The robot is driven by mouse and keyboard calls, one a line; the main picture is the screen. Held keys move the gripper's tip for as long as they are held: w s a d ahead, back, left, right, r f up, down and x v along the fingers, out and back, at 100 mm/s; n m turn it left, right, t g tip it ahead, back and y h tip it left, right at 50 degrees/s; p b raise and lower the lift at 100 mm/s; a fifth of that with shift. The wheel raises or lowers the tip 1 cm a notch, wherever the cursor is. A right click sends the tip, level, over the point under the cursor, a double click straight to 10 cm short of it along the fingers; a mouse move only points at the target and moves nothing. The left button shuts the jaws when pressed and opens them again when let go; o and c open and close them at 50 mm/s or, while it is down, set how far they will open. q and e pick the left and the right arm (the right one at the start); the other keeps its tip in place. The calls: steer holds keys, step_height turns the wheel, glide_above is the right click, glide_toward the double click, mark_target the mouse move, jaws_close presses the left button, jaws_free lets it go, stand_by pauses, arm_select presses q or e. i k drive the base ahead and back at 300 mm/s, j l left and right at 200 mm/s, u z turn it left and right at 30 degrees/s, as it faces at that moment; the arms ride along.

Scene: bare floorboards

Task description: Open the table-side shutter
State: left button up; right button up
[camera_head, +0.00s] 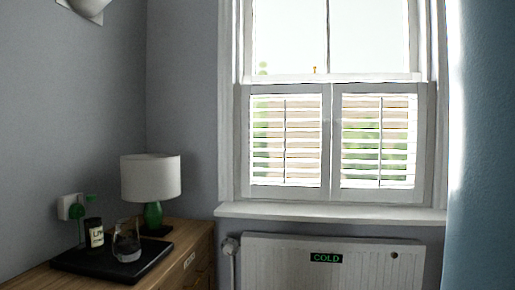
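A window stands ahead with two white louvred shutters over its lower half. The left shutter (286,186), on the side of the wooden table (198,246), looks closed in its frame. The right shutter (379,190) also looks closed beside it. Light and some green show between the slats of both. A small orange-brown knob or catch (314,70) shows above the shutters near the middle. Neither of my grippers is in view.
The table holds a lamp (151,178) with a green base, a black tray (80,264), a dark labelled bottle (95,233) and a clear glass (126,241). A white sill (330,213) juts out above a radiator (290,263) with a "COLD" sign. A blue wall or curtain (485,150) borders the right.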

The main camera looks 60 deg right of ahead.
mark_target(414, 194)
steer(key=z, duration=0.85)
steer(key=i+z, duration=0.1)
steer(key=z, duration=0.75)
steer(key=i+z, duration=0.1)
steer(key=z, duration=0.75)
steer(key=i+j+z, duration=0.1)
steer(key=z, duration=0.15)
steer(key=i+j, duration=0.05)
steer(key=i, duration=0.05)
